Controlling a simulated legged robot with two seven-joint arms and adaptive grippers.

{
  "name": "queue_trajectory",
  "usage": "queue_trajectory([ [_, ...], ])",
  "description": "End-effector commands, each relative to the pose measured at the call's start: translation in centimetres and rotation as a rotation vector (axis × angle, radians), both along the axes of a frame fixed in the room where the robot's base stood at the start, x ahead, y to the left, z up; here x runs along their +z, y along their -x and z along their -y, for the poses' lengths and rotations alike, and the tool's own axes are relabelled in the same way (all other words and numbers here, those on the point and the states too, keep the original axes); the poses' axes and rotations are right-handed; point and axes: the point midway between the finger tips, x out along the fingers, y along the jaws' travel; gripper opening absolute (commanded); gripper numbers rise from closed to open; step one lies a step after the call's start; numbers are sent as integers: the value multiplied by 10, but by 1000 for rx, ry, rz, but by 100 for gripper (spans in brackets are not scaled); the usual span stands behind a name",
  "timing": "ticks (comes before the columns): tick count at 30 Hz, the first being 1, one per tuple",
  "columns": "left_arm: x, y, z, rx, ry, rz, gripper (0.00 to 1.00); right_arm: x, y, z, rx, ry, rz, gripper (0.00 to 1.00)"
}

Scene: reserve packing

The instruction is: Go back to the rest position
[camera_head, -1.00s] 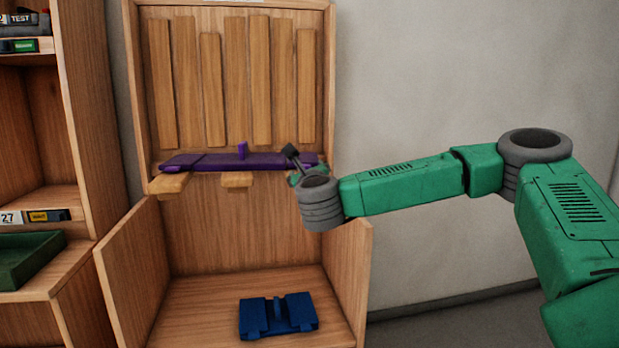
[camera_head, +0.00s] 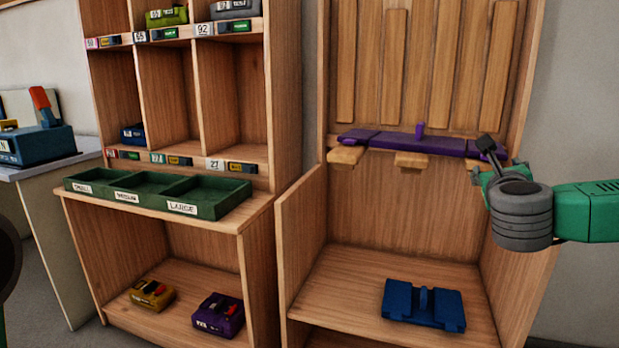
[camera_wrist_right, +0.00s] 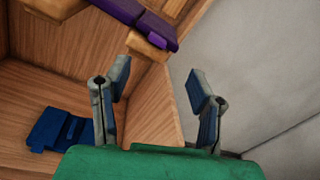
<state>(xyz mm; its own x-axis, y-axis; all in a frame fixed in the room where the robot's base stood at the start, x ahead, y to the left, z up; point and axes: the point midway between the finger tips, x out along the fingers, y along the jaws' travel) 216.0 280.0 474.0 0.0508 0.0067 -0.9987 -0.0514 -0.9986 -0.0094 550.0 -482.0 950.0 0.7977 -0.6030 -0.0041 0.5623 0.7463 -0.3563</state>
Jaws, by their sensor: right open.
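My right gripper (camera_head: 484,158) is at the right of the head view, in front of the right end of a purple bar (camera_head: 440,143). In the right wrist view its two fingers (camera_wrist_right: 158,82) stand wide apart with nothing between them. The purple bar lies on wooden supports in the cabinet (camera_head: 300,235), and also shows at the top of the wrist view (camera_wrist_right: 137,15). A blue block (camera_head: 423,304) sits on the cabinet floor below, and in the wrist view (camera_wrist_right: 58,130) at the lower left. My left gripper is not seen.
A shelf unit (camera_head: 282,90) with cubbies stands to the left, with a green three-part tray (camera_head: 150,209) on its ledge. Yellow (camera_head: 153,294) and purple (camera_head: 218,315) boxes sit in its bottom. A blue box (camera_head: 38,145) is on a side table at far left.

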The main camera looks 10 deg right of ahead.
Motion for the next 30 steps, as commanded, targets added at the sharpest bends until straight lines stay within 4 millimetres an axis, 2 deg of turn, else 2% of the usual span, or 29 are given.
queue_trajectory([
  [2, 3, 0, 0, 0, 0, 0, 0, -6, -4, -11, 32, 39, -39, 50],
  [5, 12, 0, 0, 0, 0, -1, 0, -28, -14, -45, 134, 162, -158, 50],
  [8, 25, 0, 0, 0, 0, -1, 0, -69, -20, -98, 305, 368, -345, 50],
  [9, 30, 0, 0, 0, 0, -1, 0, -91, -18, -120, 387, 466, -429, 50],
  [11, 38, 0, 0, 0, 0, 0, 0, -125, -10, -151, 515, 616, -551, 50],
  [13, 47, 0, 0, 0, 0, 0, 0, -165, 7, -183, 669, 790, -683, 50],
  [15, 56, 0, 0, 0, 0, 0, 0, -205, 33, -208, 833, 970, -804, 50],
  [17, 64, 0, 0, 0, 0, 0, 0, -238, 61, -225, 981, 1122, -900, 50],
  [18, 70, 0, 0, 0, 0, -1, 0, -259, 82, -233, 1084, 1227, -957, 50],
  [20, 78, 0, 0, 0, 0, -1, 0, -287, 118, -242, 1247, 1382, -1032, 50],
  [21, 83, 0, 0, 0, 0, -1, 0, -304, 144, -244, 1361, 1486, -1076, 50],
  [24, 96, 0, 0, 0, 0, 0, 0, -336, 209, -241, 1652, 1733, -1149, 50],
  [27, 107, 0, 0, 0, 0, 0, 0, -352, 266, -228, 1921, 1933, -1168, 50],
  [29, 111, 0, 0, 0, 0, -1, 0, -356, 292, -219, 2056, 2026, -1162, 50],
  [30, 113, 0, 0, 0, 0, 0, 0, -357, 306, -214, -2068, -2012, 1120, 50],
])
